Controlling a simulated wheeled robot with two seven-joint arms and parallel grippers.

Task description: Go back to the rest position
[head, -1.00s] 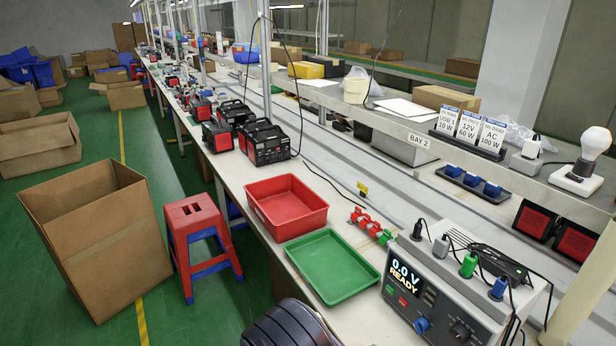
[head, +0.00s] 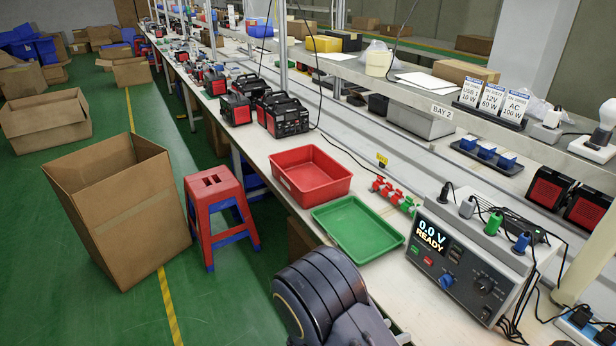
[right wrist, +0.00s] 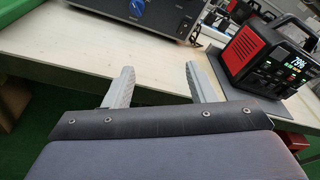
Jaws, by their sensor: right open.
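My right gripper (right wrist: 159,68) is open in the right wrist view. Its two grey fingers stand apart with nothing between them, over the pale edge of the workbench. In the head view my dark right arm is at the bottom middle, in front of the bench, and only a small part of the gripper shows at the lower edge. My left gripper is not in view. A black and red power station (right wrist: 268,58) with a lit display reading 79% stands on a dark mat, right of the fingers and apart from them.
The tester (head: 468,262) reads 0.0 V READY on the workbench. A green tray (head: 358,228) and a red tray (head: 310,177) lie left of it. A red and blue stool (head: 217,208) and an open cardboard box (head: 118,215) stand on the green floor, which is clear near the front.

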